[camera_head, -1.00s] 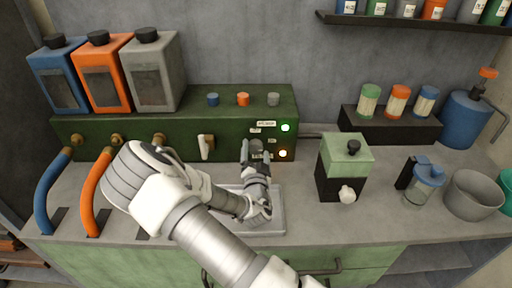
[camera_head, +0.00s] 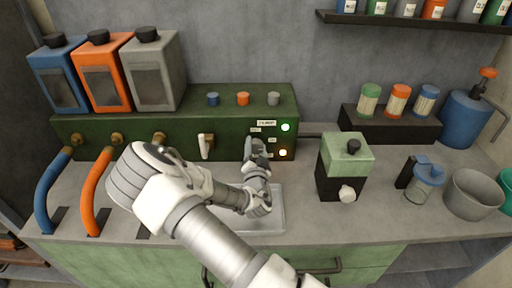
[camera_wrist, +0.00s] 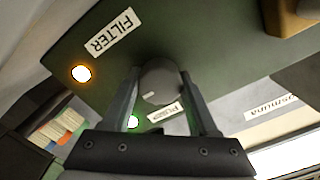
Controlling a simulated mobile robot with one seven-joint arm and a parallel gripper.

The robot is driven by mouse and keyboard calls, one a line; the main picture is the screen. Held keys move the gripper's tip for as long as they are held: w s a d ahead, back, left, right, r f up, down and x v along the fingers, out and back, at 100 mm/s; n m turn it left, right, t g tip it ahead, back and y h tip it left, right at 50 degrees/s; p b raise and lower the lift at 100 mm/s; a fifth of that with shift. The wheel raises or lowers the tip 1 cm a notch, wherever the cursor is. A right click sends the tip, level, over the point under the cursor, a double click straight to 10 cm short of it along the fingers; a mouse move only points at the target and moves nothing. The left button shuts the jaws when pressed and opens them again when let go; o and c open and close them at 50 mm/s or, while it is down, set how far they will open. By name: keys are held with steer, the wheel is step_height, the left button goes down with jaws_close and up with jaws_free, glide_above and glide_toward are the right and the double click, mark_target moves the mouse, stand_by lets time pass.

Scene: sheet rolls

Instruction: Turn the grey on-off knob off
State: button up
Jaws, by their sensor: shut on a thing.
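The grey knob (camera_wrist: 160,82) is a round dial with a pale pointer mark, on the front of a dark green control box (camera_head: 180,135). In the wrist view it sits between the two fingers of my gripper (camera_wrist: 165,90), which are shut on it. In the head view my gripper (camera_head: 257,148) is at the right end of the box front and hides the knob. A FILTER label (camera_wrist: 112,33) and a PUMP label (camera_wrist: 165,112) are near the knob. A green light (camera_head: 285,127) and an orange light (camera_head: 283,153) are both lit to its right.
A white lever (camera_head: 206,146) is left of my gripper on the box front. A metal tray (camera_head: 268,222) lies below my wrist. A green and black dispenser (camera_head: 343,165) stands to the right. Blue and orange hoses (camera_head: 92,195) are at the left.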

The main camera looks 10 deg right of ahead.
steer(key=shift+n, duration=0.4)
steer(key=n+b, duration=0.2)
steer(key=n, duration=0.1)
steer(key=shift+f+n+b, duration=0.1)
steer(key=shift+n+b, duration=0.2)
steer(key=shift+b, duration=0.1)
steer(key=n+b, duration=0.2)
steer(key=n, duration=0.2)
steer(key=shift+a+n, duration=0.1)
steer(key=shift+n, duration=0.2)
steer(key=n+b, duration=0.1)
steer(key=n, duration=0.3)
steer(key=shift+n+b, duration=0.55)
steer(key=shift+n, duration=1.95)
steer(key=o, duration=1.4)
steer(key=shift+s, duration=0.15)
